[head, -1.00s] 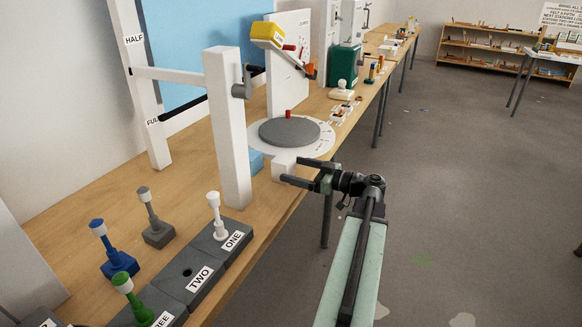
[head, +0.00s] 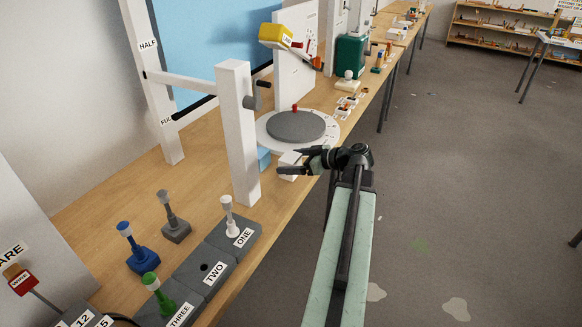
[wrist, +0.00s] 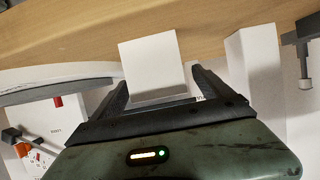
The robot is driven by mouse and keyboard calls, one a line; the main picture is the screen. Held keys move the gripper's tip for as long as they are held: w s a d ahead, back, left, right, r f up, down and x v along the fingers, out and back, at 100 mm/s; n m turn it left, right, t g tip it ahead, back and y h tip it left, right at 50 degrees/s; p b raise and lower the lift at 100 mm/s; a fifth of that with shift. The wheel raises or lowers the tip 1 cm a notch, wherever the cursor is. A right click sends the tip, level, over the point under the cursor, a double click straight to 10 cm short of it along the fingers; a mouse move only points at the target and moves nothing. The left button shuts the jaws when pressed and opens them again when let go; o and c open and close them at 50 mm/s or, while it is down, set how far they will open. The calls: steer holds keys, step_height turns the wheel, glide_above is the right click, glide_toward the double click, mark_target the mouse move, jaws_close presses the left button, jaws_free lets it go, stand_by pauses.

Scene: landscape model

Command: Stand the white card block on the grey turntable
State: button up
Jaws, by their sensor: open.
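The white card block (head: 290,159) sits at the table's front edge, just in front of the grey turntable (head: 297,126). My gripper (head: 284,162) is open at the block, reaching in from the right. In the wrist view the white block (wrist: 152,62) shows between the two dark fingers, with a gap at the right finger; contact at the left finger cannot be told. The turntable is a flat grey disc on a round white base with marks, and a small red peg stands at its rim.
A white upright post (head: 238,130) stands left of my gripper. A light blue block (head: 264,158) lies between post and turntable. A yellow block (head: 275,36) on an arm hangs behind the turntable. Grey sockets with pegs (head: 214,262) line the front left edge.

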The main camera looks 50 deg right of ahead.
steer(key=b+x, duration=0.1)
steer(key=x, duration=0.3)
steer(key=shift+w+d+f, duration=0.1)
steer(key=shift+f, duration=0.05)
steer(key=c, duration=1.5)
